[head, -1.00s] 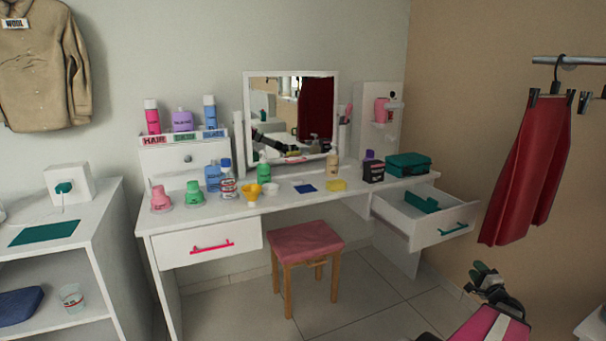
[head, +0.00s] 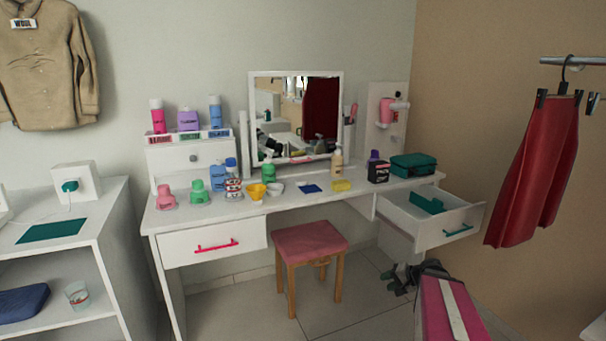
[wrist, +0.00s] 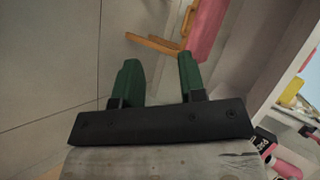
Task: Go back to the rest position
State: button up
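My gripper (head: 394,282) is low in front of the vanity table, to the right of the pink stool and below the open drawer, in the head view. In the wrist view my gripper (wrist: 158,62) has its two green fingers spread apart with nothing between them. The pink-seated stool (wrist: 207,30) and its wooden legs show beyond the fingers, with tiled floor to the left. My pink and white arm comes up from the bottom right in the head view.
The vanity's right drawer (head: 432,237) stands open with a teal item (head: 427,203) inside. The pink stool (head: 310,240) stands in front of the vanity. Bottles and cups cover the vanity top (head: 215,212). A red garment (head: 535,170) hangs at right. Shelves (head: 55,285) stand at left.

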jog(key=s+a+n+g+h, duration=0.6)
jog(key=s+a+h, duration=0.1)
jog(key=a, duration=0.5)
jog(key=shift+s+a+h, duration=0.3)
jog(key=shift+s+h, duration=0.05)
jog(key=shift+h, duration=0.35)
dwell(1.2)
